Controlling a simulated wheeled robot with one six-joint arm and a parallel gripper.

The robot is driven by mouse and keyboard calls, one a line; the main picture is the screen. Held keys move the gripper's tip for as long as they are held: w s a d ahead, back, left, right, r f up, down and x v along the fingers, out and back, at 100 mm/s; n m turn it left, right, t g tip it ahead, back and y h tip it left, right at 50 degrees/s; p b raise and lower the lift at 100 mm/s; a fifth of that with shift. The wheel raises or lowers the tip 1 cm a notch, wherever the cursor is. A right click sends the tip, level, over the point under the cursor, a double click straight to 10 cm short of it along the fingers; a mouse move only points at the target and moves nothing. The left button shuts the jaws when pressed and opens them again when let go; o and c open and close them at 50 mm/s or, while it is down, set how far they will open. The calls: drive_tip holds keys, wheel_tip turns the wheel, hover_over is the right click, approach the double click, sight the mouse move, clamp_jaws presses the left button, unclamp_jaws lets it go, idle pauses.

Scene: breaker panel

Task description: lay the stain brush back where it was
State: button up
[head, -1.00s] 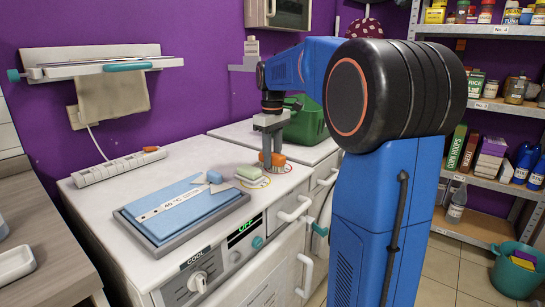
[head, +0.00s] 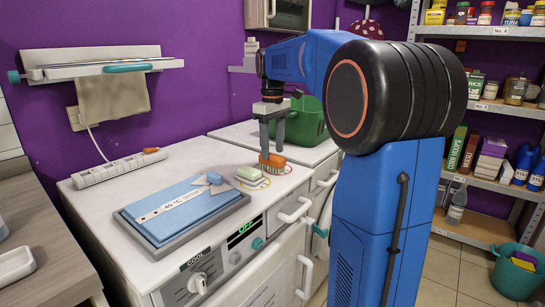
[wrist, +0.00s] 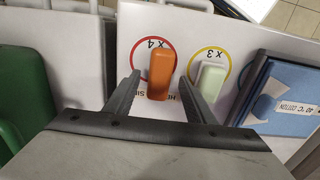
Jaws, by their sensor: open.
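The stain brush (head: 273,160), an orange block with a paler underside, rests on the white worktop. My gripper (head: 271,152) points down just above the brush. In the wrist view my gripper's (wrist: 159,82) two fingers stand apart, one to each side of the brush, with gaps visible between them and it. Nothing is held.
A pale green soap-like block (head: 249,173) sits beside the brush in a yellow ring. A grey tray with blue cloth (head: 185,208) lies to the left. A green container (head: 305,122) stands behind my gripper. A white power strip (head: 118,168) lies near the wall.

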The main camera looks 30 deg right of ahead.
sight(273, 155)
wheel_tip(273, 155, up, 8)
drive_tip(key=shift+r, duration=0.15)
idle(0.6)
